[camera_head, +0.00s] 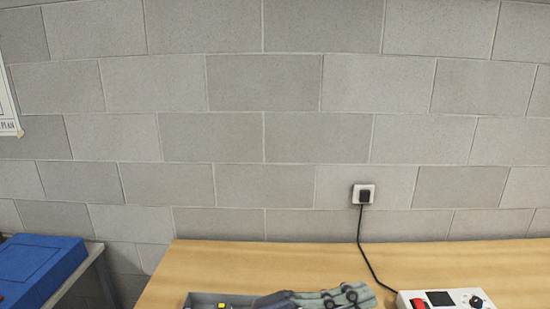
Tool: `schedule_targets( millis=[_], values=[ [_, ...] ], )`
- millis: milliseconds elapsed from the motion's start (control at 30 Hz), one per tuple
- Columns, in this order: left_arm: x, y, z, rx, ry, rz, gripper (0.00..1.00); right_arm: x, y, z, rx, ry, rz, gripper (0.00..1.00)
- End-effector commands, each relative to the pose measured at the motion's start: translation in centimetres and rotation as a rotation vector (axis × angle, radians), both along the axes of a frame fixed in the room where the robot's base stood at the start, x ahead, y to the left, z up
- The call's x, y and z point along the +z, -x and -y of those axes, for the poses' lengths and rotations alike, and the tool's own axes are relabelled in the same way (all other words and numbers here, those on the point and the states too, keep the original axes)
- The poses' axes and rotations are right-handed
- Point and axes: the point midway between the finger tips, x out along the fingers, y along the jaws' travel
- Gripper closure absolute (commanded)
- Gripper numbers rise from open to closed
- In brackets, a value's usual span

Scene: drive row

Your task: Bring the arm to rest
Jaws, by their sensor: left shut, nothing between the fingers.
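My right gripper is not in view.
A blue case (38,268) stands far left.

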Motion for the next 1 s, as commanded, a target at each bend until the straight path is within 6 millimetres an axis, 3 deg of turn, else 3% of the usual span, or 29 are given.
schedule_targets(
  millis=[100, 233, 367, 467, 567, 700, 833, 1000],
  values=[
    [2.2, -3.6, -3.9, 0.232, 0.217, -0.149, 1.0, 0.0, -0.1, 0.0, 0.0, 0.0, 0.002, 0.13],
    [0.8, -7.8, -10.1, 0.515, 0.365, -0.347, 1.0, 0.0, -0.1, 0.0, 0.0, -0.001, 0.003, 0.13],
    [-4.4, -10.2, -16.9, 0.803, 0.419, -0.589, 1.0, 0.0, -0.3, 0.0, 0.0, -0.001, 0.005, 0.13],
    [-10.3, -10.0, -21.7, 1.006, 0.395, -0.799, 1.0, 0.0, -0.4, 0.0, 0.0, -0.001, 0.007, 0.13],
    [-16.6, -7.8, -25.6, 1.175, 0.323, -1.008, 1.0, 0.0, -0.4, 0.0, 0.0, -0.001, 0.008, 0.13],
    [-24.4, -2.2, -29.3, 1.341, 0.166, -1.294, 1.0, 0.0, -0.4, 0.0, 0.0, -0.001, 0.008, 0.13],
    [-29.3, 3.5, -31.0, 1.416, 0.011, -1.506, 1.0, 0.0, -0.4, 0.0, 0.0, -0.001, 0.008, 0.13],
    [-32.9, 10.4, -32.0, 1.445, -0.171, -1.718, 1.0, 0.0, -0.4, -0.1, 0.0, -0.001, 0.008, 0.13]
  ],
)
